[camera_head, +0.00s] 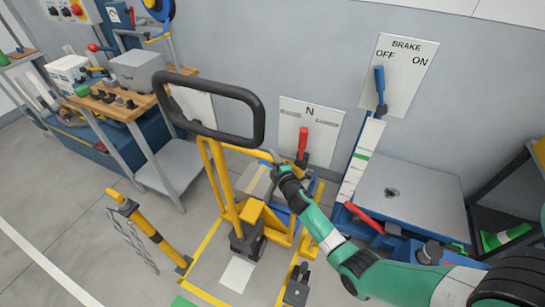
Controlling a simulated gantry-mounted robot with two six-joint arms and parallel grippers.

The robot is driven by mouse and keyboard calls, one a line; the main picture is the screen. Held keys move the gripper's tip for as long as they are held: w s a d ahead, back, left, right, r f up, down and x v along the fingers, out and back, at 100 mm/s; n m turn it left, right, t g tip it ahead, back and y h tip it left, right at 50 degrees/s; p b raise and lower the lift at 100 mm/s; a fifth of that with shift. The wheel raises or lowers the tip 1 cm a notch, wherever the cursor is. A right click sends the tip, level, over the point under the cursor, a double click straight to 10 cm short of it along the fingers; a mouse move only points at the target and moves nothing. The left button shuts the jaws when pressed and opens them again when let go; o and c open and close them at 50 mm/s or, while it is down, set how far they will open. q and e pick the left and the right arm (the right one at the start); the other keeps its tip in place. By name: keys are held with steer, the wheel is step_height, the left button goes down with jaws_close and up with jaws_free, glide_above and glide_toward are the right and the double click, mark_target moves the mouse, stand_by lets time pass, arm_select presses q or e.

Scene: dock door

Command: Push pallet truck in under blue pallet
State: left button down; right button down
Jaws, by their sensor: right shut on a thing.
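The yellow pallet truck (251,211) stands in the middle of the camera_head view, with a black loop handle (209,95) at its top and a small wheel at its foot. My right gripper (277,168) comes in from the lower right and is shut at a yellow bar of the truck, below and right of the loop. The fingertips are small and partly hidden. Blue parts, seemingly of the blue pallet (297,201), show behind my gripper; most of it is hidden. I cannot tell how far the truck's forks reach under it. My left gripper is out of view.
A yellow post with a chain (149,233) stands left of the truck. A workbench (124,106) is at the left. A red lever on an N plate (309,128) and a BRAKE plate (398,74) are on the back wall. A grey-topped blue platform (412,197) stands right.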

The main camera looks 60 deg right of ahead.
steer(key=shift+w+r, duration=0.1)
steer(key=shift+r, duration=0.3)
steer(key=c, duration=0.8)
jaws_free()
steer(key=shift+o, duration=1.1)
steer(key=shift+d+f, duration=0.1)
steer(key=shift+f, duration=0.1)
steer(key=p+v, duration=0.3)
steer(key=v, duration=0.8)
steer(key=shift+s+a+p, duration=0.2)
steer(key=shift+s+p, duration=0.1)
steer(key=shift+s, duration=0.05)
